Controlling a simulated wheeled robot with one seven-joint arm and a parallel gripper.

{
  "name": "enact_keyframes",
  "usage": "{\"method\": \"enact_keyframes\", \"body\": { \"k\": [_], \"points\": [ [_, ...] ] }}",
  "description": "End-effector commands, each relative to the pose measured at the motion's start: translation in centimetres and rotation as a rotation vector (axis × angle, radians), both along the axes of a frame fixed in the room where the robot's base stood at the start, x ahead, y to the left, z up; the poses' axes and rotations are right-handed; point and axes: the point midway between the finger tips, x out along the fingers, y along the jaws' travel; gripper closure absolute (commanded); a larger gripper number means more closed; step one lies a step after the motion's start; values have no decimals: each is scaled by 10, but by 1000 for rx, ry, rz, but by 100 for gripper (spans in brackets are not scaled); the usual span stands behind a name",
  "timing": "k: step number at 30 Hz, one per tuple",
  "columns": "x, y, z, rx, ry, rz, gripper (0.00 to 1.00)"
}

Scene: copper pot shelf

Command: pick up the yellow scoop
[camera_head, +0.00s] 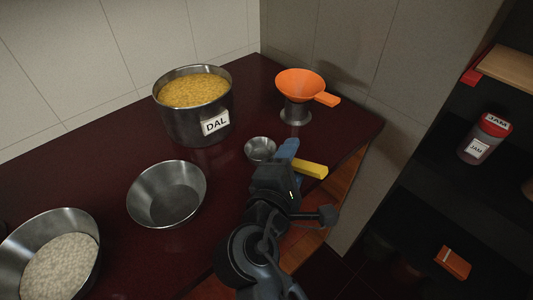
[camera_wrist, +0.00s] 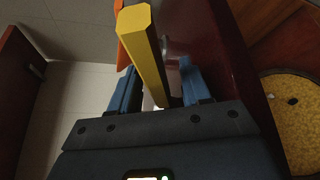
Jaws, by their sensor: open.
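The yellow scoop's handle (camera_head: 311,169) sticks out to the right of my gripper (camera_head: 288,148) in the head view. A small round metal bowl (camera_head: 260,148), which looks like the scoop's cup, shows just left of the gripper. Where handle and cup join is hidden by my gripper. In the wrist view the yellow handle (camera_wrist: 145,50) runs between the two blue fingers of my gripper (camera_wrist: 158,85). The fingers are apart, with a gap visible on the right side of the handle. I cannot tell whether the left finger touches it.
A steel pot marked DAL (camera_head: 192,115) stands behind left. An orange funnel (camera_head: 300,83) sits on a metal stand (camera_head: 295,114) behind the scoop. An empty steel bowl (camera_head: 167,194) is left. The dark counter (camera_head: 345,125) ends just right of the handle.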

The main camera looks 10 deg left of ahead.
Motion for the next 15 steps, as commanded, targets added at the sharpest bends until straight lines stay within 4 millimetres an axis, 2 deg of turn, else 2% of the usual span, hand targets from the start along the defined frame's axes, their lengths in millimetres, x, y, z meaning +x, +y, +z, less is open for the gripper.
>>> {"method": "enact_keyframes", "body": {
  "k": [6,15],
  "points": [
    [2,0,-1,0,0,1,53],
    [2,0,-1,0,0,1,80]
  ]
}}
